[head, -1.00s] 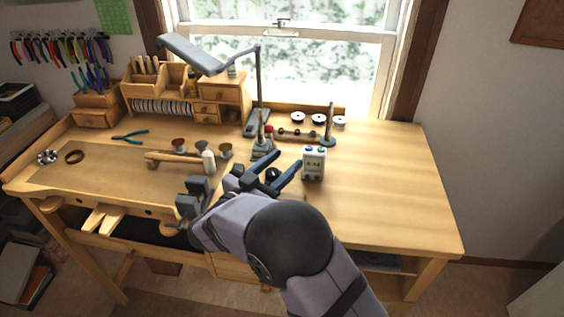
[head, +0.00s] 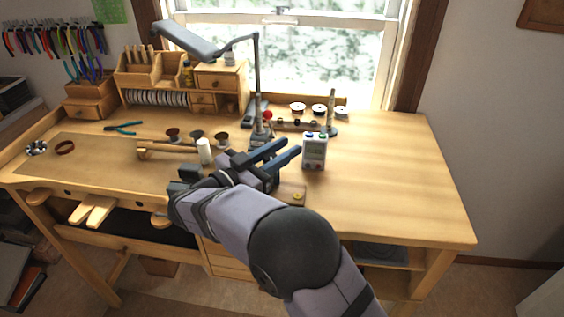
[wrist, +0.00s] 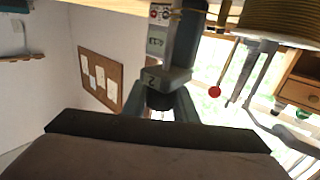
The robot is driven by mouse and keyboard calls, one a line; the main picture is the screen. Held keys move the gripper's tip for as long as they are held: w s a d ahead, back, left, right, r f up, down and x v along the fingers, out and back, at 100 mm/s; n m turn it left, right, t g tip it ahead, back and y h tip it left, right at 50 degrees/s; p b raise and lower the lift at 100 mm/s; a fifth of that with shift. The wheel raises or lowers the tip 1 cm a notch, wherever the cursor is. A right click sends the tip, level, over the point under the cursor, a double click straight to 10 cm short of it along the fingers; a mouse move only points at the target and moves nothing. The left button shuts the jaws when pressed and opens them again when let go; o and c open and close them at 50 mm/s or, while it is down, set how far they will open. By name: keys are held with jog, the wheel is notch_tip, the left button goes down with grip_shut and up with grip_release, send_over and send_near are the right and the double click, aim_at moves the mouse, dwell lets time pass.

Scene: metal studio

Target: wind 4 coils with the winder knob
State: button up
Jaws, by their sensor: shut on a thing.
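My gripper (head: 286,149) reaches over the middle of the bench in the head view, its fingers pointing up and right. In the wrist view my gripper (wrist: 166,101) is shut on a dark round knob (wrist: 160,99), which the fingers partly cover. The knob is hidden in the head view. A grey block (wrist: 175,60) is just beyond the knob in the wrist view. A large tan wire-wound coil or spool (wrist: 278,20) shows at its upper right. A white counter box (head: 314,152) stands right of my gripper; its digits are too small to read.
A wooden block with a yellow cap (head: 297,197) shows beside my forearm. A white cylinder (head: 205,151) and several small spools (head: 196,137) stand left of my gripper. A lamp (head: 257,80) stands behind. The bench's right side (head: 400,180) is clear.

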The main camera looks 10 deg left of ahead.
jog(key=m+g+h+b, duration=0.1)
jog(key=m+g+h, duration=0.1)
jog(key=m+g+h+b, duration=0.1)
jog(key=shift+s+d+r+g+h+b, duration=0.1)
jog(key=shift+s+d+g+h+b, duration=0.2)
jog(key=shift+s+d+b, duration=0.1)
jog(key=shift+r+m+g+h+p, duration=0.1)
jog(key=shift+m+g+h+p, duration=0.25)
jog(key=shift+p, duration=0.3)
jog(key=g+p, duration=0.1)
jog(key=p, duration=0.2)
jog(key=m+p, duration=0.1)
jog(key=p, duration=0.3)
jog(key=shift+s+d+r+g+h, duration=0.15)
jog(key=shift+s+r+g+h, duration=0.1)
jog(key=shift+g+h, duration=0.1)
jog(key=m+p, duration=0.1)
jog(key=p, duration=0.2)
jog(key=shift+s+f+g+h, duration=0.1)
jog(key=shift+g+h, duration=0.2)
jog(key=shift+g, duration=0.1)
jog(key=shift+f+g+p, duration=0.25)
jog(key=shift+g+p, duration=0.05)
jog(key=shift+p, duration=0.95)
jog(key=o, duration=1)
